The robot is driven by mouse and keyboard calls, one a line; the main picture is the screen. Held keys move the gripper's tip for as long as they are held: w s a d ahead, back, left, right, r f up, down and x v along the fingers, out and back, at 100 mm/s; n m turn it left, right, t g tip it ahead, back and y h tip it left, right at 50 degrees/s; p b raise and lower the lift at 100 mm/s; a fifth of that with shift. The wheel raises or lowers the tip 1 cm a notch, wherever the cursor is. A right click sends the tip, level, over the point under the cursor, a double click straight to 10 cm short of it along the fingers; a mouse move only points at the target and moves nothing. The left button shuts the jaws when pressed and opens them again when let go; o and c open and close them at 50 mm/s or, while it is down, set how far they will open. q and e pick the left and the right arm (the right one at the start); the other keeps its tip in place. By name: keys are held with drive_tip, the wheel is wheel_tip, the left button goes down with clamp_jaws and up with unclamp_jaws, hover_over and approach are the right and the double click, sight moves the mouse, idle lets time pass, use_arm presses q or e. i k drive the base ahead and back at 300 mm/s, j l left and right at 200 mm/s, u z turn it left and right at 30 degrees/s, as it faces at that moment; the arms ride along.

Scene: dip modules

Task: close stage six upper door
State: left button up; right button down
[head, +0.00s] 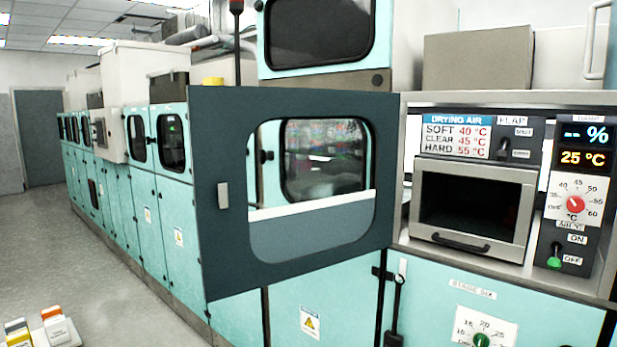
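The upper door (290,260) is a dark grey panel with a large rounded window and a small light handle (223,195) near its left edge. It appears to stand open, swung out from the teal machine, with its right edge beside the control panel. Through its window I see another window (325,150) and a white ledge. The label "STAGE SIX" (472,289) is on the teal front at the lower right. Neither of my grippers shows in the head view.
A drying-air panel (456,135) and a grey flap box with a dark handle (462,242) are at the right. Dials and switches (575,203) stand beside it. Small boxes (57,329) are at the lower left.

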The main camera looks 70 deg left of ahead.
sight(241, 251)
drive_tip(key=k+j, duration=0.1)
drive_tip(key=j, duration=0.5)
drive_tip(key=k+j, duration=0.1)
drive_tip(key=j, duration=0.5)
drive_tip(key=k+j, duration=0.1)
drive_tip(key=j, duration=0.55)
drive_tip(key=k+j, duration=0.1)
drive_tip(key=j, duration=0.5)
drive_tip(key=k+j, duration=0.1)
drive_tip(key=j, duration=0.5)
drive_tip(key=k+j, duration=0.1)
drive_tip(key=j, duration=0.5)
